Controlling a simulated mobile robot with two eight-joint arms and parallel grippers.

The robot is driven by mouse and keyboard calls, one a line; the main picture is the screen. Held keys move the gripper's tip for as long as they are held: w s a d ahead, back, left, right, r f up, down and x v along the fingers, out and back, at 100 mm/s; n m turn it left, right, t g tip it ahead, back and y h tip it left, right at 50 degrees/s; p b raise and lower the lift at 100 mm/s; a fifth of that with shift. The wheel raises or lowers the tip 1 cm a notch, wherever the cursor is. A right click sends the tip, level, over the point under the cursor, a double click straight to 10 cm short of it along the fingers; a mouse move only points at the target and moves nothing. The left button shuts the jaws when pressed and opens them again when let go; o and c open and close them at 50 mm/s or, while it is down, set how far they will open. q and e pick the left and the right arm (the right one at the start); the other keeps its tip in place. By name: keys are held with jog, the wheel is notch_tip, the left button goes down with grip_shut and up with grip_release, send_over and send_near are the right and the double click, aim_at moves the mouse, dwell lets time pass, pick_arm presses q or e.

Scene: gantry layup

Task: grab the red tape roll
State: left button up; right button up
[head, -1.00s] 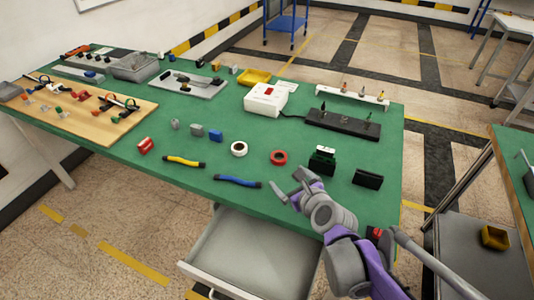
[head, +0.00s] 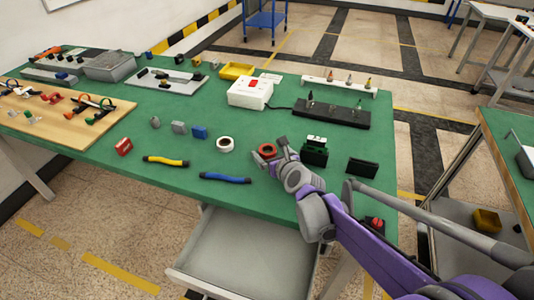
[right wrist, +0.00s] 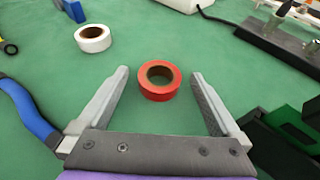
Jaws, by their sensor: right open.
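The red tape roll (head: 267,150) lies flat on the green table (head: 215,172). In the right wrist view the red tape roll (right wrist: 146,82) sits between and slightly beyond the tips of my right gripper (right wrist: 158,76), with gaps on both sides. In the head view my right gripper (head: 270,147) is low at the roll and covers part of its near right side. It is open and empty. My left gripper is not in view.
A white tape roll (head: 225,144) lies left of the red one. A dark green block (head: 314,151) and a black block (head: 362,166) stand close on the right. A blue-handled tool (head: 225,178) lies in front. An open drawer (head: 245,245) juts out below the table.

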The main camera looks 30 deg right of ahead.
jog(key=shift+w+f, duration=0.1)
jog(key=shift+w, duration=0.2)
jog(key=c, duration=1.4)
